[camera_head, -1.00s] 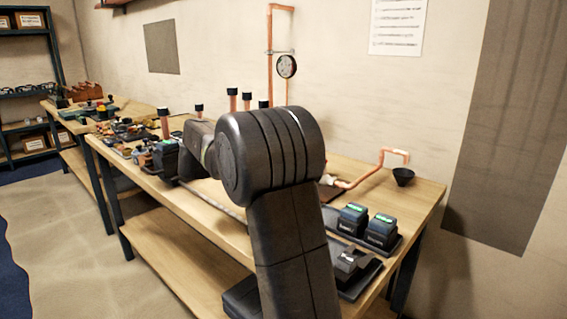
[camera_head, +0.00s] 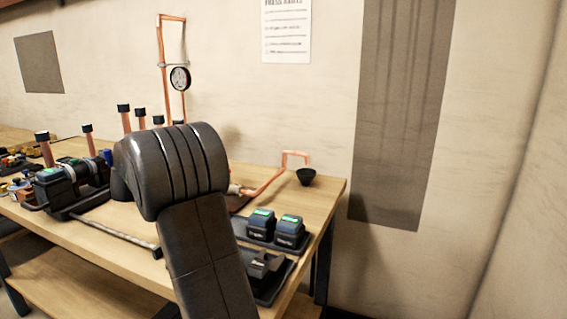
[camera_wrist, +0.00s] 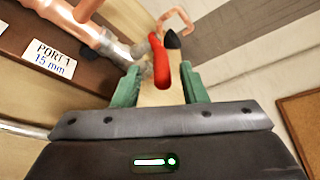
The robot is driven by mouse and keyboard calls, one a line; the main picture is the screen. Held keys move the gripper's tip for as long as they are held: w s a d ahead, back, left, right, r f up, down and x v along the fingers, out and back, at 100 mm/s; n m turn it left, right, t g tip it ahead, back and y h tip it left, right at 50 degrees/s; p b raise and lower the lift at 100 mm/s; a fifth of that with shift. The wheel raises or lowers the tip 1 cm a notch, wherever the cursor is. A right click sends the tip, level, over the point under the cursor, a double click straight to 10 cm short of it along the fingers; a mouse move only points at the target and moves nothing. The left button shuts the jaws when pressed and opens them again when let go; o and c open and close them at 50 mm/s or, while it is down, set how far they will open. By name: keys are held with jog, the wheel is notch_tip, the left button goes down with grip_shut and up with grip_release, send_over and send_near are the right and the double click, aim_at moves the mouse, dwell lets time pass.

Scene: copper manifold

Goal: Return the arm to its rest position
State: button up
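My gripper (camera_wrist: 160,92) shows in the wrist view with its two green fingers apart. A red lever-like piece (camera_wrist: 160,62) appears between the fingers, with clear space beside it; I cannot tell whether it touches them. A dark pointed piece (camera_wrist: 173,40) shows just beyond it. In the head view my arm (camera_head: 190,190) is bent in front of the workbench (camera_head: 110,235), and its elbow hides the gripper and part of the bench top.
Copper pipework with a gauge (camera_head: 180,78) rises at the wall. Capped copper pipes (camera_head: 125,120) and tools crowd the left. A "PORT 1" label (camera_wrist: 52,57) is close in the wrist view. Floor right of the bench looks clear.

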jog(key=x, duration=0.4)
jog(key=shift+f, duration=0.1)
